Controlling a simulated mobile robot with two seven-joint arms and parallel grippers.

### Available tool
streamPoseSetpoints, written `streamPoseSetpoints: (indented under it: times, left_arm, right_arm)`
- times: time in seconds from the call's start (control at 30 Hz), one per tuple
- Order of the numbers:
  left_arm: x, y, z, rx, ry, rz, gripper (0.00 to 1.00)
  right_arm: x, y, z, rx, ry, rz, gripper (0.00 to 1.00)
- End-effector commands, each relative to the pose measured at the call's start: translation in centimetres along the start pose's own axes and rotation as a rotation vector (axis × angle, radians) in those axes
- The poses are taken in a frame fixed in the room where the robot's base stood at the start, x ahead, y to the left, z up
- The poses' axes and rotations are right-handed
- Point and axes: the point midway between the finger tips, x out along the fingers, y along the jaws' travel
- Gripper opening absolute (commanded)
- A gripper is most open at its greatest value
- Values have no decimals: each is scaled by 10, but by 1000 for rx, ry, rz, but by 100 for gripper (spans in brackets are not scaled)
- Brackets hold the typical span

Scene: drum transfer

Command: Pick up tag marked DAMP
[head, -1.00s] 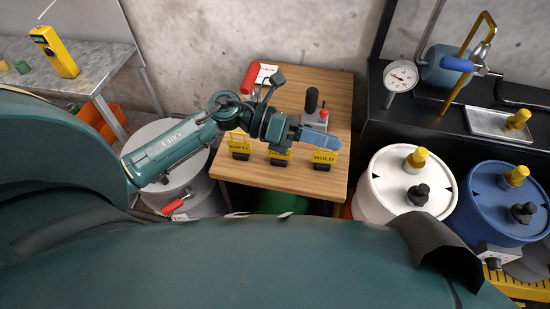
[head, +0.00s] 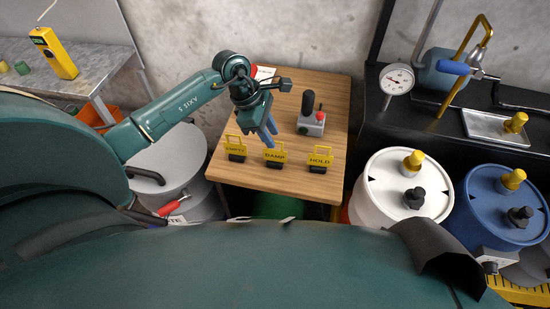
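The yellow tag marked DAMP (head: 274,155) stands upright in a dark base on the wooden table, between the tag marked EMPTY (head: 235,149) on its left and the tag marked HOLD (head: 319,160) on its right. Each tag has a loop handle on top. My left gripper (head: 272,140) points down just behind and above the DAMP tag, its blue fingers apart and nothing seen between them. The fingertips come close to the tag's handle; I cannot tell whether they touch it. My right gripper is not in view.
A grey box with a black handle and red button (head: 312,122) stands right of the gripper on the wooden table (head: 325,190). A white drum (head: 385,190) and a blue drum (head: 480,195) stand to the right. A gauge (head: 398,79) rises from the black bench.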

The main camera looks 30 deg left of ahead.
Motion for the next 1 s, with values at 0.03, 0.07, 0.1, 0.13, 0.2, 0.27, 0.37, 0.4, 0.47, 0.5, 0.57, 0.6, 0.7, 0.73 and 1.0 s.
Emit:
streamPoseSetpoints:
  times: [0.03,0.07,0.1,0.13,0.2,0.27,0.37,0.4,0.47,0.5,0.57,0.6,0.7,0.73,1.0]
  left_arm:
    - [3,0,0,-1,0,-1,29]
    - [5,0,0,-1,0,-1,29]
    - [9,-1,1,-1,-1,-2,29]
    - [13,-1,2,-1,-3,-3,29]
    - [24,-2,2,-4,-4,-5,29]
    - [33,-3,2,-4,-4,-5,29]
    - [46,-2,2,-2,-3,-2,29]
    - [50,-2,1,-2,-2,-2,29]
    - [53,-1,1,-2,-1,0,29]
    - [54,-1,0,-1,-1,1,29]
    - [54,-1,0,-1,-1,1,29]
    - [54,-1,0,-1,-1,1,29]
    - [54,-1,0,-1,-1,1,27]
    - [54,-1,0,-1,-1,1,25]
    - [53,-1,0,-1,-1,1,3]
  right_arm:
    - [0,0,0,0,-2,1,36]
    - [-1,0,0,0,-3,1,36]
    - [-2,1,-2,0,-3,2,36]
    - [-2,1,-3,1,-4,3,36]
    - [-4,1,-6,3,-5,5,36]
    - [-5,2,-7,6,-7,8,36]
    - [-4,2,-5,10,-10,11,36]
    - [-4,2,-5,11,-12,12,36]
    - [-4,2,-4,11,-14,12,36]
    - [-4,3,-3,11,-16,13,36]
    - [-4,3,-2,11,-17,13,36]
    - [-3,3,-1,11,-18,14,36]
    - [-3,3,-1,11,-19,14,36]
    - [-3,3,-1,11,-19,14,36]
    - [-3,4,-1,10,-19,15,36]
